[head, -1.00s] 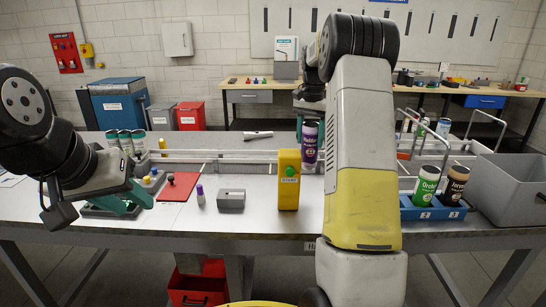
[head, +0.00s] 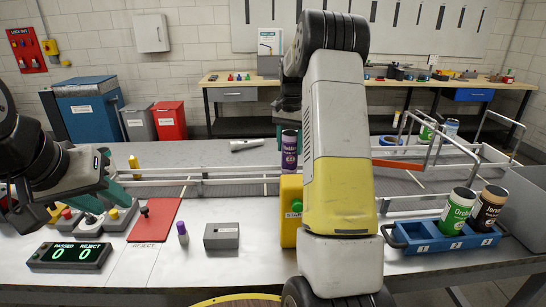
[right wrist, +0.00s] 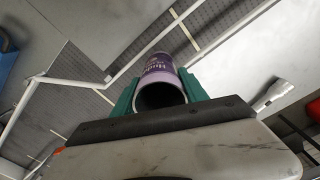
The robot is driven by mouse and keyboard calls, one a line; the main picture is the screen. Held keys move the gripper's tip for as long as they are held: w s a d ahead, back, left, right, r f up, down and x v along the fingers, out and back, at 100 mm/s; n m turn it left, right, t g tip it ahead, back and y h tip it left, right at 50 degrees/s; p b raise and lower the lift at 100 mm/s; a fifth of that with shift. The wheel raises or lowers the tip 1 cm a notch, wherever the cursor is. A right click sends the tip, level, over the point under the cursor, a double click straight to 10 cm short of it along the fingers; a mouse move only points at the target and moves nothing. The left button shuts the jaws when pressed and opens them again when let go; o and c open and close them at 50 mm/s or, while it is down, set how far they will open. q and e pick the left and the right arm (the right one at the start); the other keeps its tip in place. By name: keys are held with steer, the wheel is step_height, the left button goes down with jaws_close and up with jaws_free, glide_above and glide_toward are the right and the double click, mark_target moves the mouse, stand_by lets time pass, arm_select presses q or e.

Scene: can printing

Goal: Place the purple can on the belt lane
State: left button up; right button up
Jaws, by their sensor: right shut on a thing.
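The purple can (head: 289,152) is upright over the belt lane (head: 235,189), behind the yellow START box (head: 291,212) in the head view. Its lower end meets the box's top edge, so I cannot tell whether it touches the belt. My right gripper (right wrist: 158,78) is shut on the purple can (right wrist: 160,68), with a green finger on each side. The can's open end faces the wrist camera. My left gripper (head: 112,185) is low at the left, beside the button panel; its jaw gap is unclear.
White rails (head: 210,180) run along the lane. A red REJECT mat (head: 155,220), grey block (head: 222,236) and purple-capped marker (head: 183,233) are in front. A blue holder (head: 445,238) with a green can (head: 458,210) and a brown can (head: 488,208) is at right.

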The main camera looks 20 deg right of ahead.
mark_target(289, 157)
steer(key=shift+f, duration=2.1)
steer(key=o, duration=1.3)
steer(key=shift+f, duration=0.15)
